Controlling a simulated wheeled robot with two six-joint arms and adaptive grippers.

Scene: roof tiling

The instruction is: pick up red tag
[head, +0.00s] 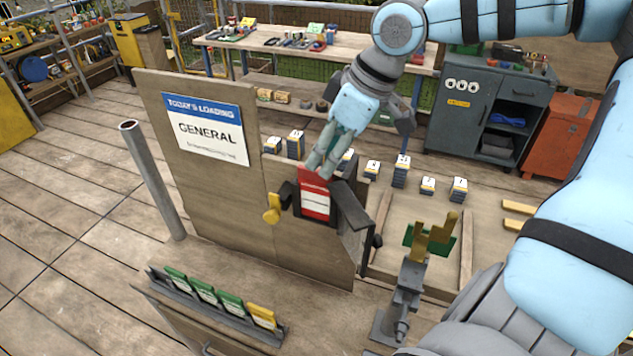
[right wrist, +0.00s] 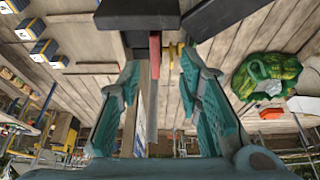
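The red tag (head: 315,199) with a white label stands upright in a dark holder (head: 350,232) on the wooden board's right part. My right gripper (head: 319,166) reaches down to the tag's top edge. In the right wrist view, its two teal fingers (right wrist: 163,88) are apart, and the red tag (right wrist: 154,62) shows edge-on between their tips with a gap on each side. Whether a fingertip touches the tag cannot be told. My left gripper is not in view.
A "GENERAL" sign (head: 207,130) is on the board. A yellow knob (head: 272,208) sits left of the holder. A rack (head: 190,301) in front holds green tags and a yellow tag (head: 262,316). A metal post (head: 150,180) stands left. Small numbered blocks lie behind.

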